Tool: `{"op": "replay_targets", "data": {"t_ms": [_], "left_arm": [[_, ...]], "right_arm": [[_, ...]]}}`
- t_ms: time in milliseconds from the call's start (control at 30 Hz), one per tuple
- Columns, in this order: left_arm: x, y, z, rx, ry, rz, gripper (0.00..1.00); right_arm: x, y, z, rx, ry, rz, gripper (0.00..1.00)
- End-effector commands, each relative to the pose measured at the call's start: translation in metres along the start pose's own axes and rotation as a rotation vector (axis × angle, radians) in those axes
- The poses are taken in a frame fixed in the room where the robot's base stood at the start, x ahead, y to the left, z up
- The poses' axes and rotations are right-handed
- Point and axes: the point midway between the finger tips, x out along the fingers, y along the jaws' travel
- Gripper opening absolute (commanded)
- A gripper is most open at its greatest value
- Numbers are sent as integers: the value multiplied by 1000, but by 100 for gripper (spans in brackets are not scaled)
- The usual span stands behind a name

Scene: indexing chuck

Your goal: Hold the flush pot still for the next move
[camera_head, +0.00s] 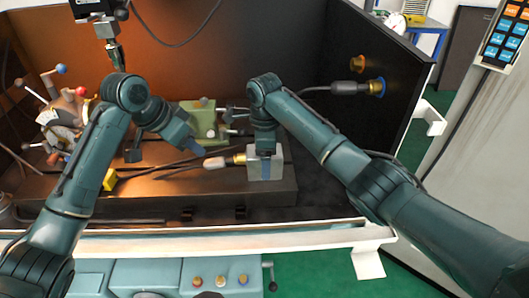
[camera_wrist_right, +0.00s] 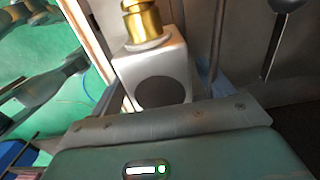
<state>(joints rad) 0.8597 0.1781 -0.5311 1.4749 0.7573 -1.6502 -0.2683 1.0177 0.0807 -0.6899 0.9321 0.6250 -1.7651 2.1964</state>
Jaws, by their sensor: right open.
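A pale grey block, which I take to be the flush pot (camera_head: 277,166), sits upright on the dark machine table. A brass fitting (camera_head: 239,159) sticks out of its left side. In the right wrist view the block (camera_wrist_right: 160,62) lies between my open right fingers (camera_wrist_right: 158,98), with a dark round face and the brass fitting (camera_wrist_right: 142,22). Whether the fingers touch it cannot be told. My left gripper (camera_head: 195,148) hangs left of the block, apart from it; its jaw gap is unclear.
A pale-handled hose plug (camera_head: 214,163) joins the brass fitting. A green vise (camera_head: 203,122) stands behind, and a yellow block (camera_head: 110,180) lies left. A machine head (camera_head: 112,40) hangs upper left. Another plug (camera_head: 350,88) is on the dark side wall. A white rail (camera_head: 220,238) runs in front.

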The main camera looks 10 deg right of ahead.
Motion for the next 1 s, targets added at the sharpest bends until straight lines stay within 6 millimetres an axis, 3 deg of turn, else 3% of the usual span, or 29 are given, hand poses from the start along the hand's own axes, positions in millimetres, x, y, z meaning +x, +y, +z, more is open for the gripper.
{"op": "replay_targets", "data": {"t_ms": [100,833,867,1000], "left_arm": [[0,0,0,0,0,0,36],[0,0,0,0,0,0,36],[0,0,0,0,0,0,36],[0,0,0,0,0,0,36]], "right_arm": [[0,0,0,0,0,0,80],[0,0,0,0,0,0,21],[0,0,0,0,0,0,52],[0,0,0,0,0,0,41]]}}
